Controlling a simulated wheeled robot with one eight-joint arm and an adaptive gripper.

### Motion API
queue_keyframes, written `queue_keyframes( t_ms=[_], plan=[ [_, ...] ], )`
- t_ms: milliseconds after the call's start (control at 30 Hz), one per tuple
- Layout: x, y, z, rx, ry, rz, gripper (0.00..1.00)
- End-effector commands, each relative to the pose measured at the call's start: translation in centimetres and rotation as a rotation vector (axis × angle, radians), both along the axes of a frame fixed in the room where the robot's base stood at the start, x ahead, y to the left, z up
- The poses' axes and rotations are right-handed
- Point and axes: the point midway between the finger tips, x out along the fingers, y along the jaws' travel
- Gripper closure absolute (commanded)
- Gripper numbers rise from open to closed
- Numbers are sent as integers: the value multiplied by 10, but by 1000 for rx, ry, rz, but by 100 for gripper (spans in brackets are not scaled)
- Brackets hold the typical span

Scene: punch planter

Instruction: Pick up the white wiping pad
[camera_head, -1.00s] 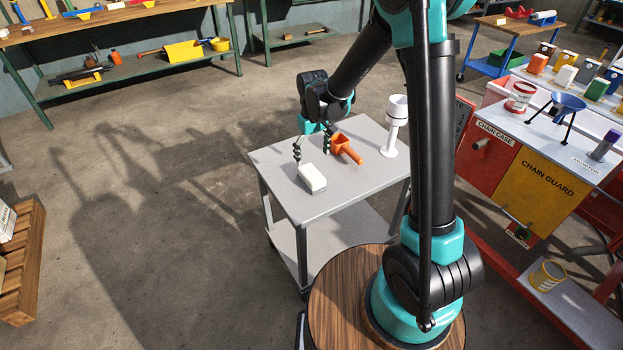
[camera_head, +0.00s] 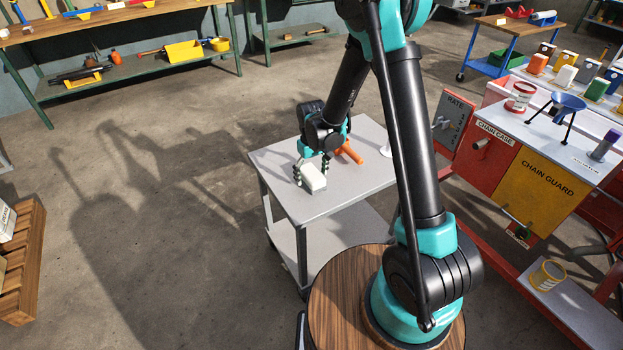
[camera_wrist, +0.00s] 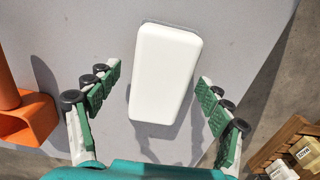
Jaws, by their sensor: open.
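The white wiping pad (camera_head: 313,178) lies flat on the grey cart top (camera_head: 345,200), near its left part. In the wrist view the pad (camera_wrist: 165,72) is a rounded white block, lying lengthwise ahead of my gripper. My gripper (camera_head: 311,174) is over the pad, with its fingers down near the pad's far end. In the wrist view the gripper (camera_wrist: 160,82) is open, with one green-padded finger on each side of the pad's near part. Gaps show between both fingers and the pad, so it is not gripped.
An orange scoop (camera_head: 350,153) lies just beside the gripper; it also shows at the left of the wrist view (camera_wrist: 22,118). A white stand (camera_head: 386,150) is partly hidden behind my arm. The front of the cart top is clear.

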Motion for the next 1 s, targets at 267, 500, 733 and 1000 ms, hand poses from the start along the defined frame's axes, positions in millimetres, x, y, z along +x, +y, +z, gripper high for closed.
queue_keyframes(
  t_ms=[267, 500, 733, 1000],
  plan=[
    [0, 0, 0, 0, 0, 0, 41],
    [0, 0, 0, 0, 0, 0, 70],
    [0, 0, 0, 0, 0, 0, 78],
    [0, 0, 8, 0, 0, 0, 78]
  ],
)
